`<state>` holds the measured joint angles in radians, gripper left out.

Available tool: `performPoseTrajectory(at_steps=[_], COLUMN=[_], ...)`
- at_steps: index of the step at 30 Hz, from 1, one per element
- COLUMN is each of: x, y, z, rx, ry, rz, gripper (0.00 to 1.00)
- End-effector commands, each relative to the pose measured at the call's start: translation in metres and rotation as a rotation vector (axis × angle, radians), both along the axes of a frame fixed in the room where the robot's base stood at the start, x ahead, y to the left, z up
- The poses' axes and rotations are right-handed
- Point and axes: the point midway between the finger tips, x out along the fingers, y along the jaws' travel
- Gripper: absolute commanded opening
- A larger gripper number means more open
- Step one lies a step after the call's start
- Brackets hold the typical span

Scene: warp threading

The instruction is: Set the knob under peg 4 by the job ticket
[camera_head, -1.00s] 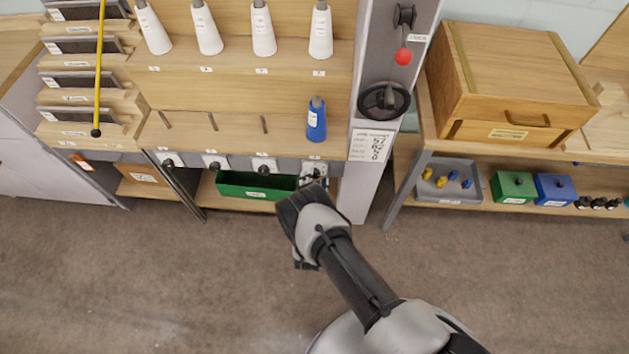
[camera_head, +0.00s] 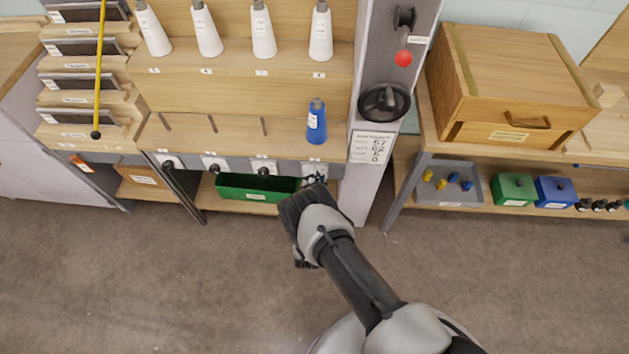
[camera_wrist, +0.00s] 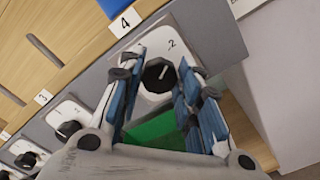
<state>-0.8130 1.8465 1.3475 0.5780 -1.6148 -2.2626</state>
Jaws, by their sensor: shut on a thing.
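The black knob (camera_wrist: 158,75) under peg 4 sits on a white plate (camera_wrist: 184,57) below the label "4" (camera_wrist: 125,22). A "2" shows on the plate, and a white mark on the knob points to the upper right. My gripper (camera_wrist: 160,82) has its blue-padded fingers on either side of the knob and is shut on it. In the head view my gripper (camera_head: 314,183) is at the rightmost knob plate, hiding most of the knob. A blue cone (camera_head: 316,124) stands above it. The job ticket (camera_head: 371,147) is on the grey post; its writing is too small to read.
Several similar knobs, one of them here (camera_wrist: 69,129), run to the left along the rail. A green bin (camera_head: 257,187) is below them, close to my gripper. A black handwheel (camera_head: 384,102) and a red-balled lever (camera_head: 403,57) are on the post. The floor in front is clear.

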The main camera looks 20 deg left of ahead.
Motion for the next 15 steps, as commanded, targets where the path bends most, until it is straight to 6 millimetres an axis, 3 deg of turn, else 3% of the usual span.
performPoseTrajectory(at_steps=[15], x=[-0.0002], y=[-0.0002], z=[-0.0005], rx=[0.085], ry=[0.021], rz=[0.001], gripper=[0.08])
